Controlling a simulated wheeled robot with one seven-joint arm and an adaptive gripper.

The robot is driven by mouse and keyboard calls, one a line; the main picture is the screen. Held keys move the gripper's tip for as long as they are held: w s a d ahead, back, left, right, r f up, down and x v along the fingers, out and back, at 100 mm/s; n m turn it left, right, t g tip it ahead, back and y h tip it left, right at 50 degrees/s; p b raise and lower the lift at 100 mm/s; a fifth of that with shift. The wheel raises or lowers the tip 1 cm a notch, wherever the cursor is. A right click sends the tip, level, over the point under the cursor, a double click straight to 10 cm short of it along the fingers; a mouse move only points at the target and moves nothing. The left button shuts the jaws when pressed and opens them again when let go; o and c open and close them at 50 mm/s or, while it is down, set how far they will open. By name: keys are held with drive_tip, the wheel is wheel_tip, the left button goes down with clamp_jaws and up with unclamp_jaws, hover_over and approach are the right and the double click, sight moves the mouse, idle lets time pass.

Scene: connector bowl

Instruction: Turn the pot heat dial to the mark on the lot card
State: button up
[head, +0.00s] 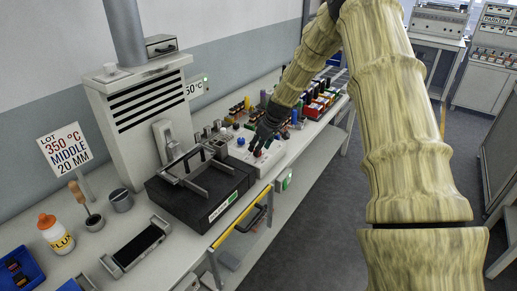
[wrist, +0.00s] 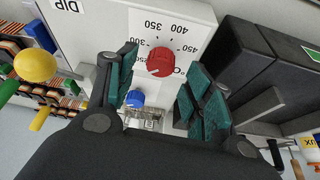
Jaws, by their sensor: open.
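The lot card (head: 64,149) stands at the left in the head view and reads 350 °C, MIDDLE, 20 MM. The red heat dial (wrist: 160,62) is on a white panel (wrist: 95,25), with marks 300, 350, 400 and 450 around it. A pale line on the dial seems to point down-left in the wrist view, away from the 350 mark. My gripper (wrist: 163,84) is open, its two teal-padded fingers on either side of the dial, with visible gaps. In the head view, my gripper (head: 259,148) is over the white unit and hides most of the dial.
A blue knob (wrist: 134,98) sits close to the red dial, between my fingers. A black box (head: 200,190) with a metal handle stands beside the unit. A yellow ball (wrist: 34,66) and coloured-handled items lie at the other side.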

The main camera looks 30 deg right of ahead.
drive_tip(key=shift+x, duration=1.25)
drive_tip(key=c, duration=1)
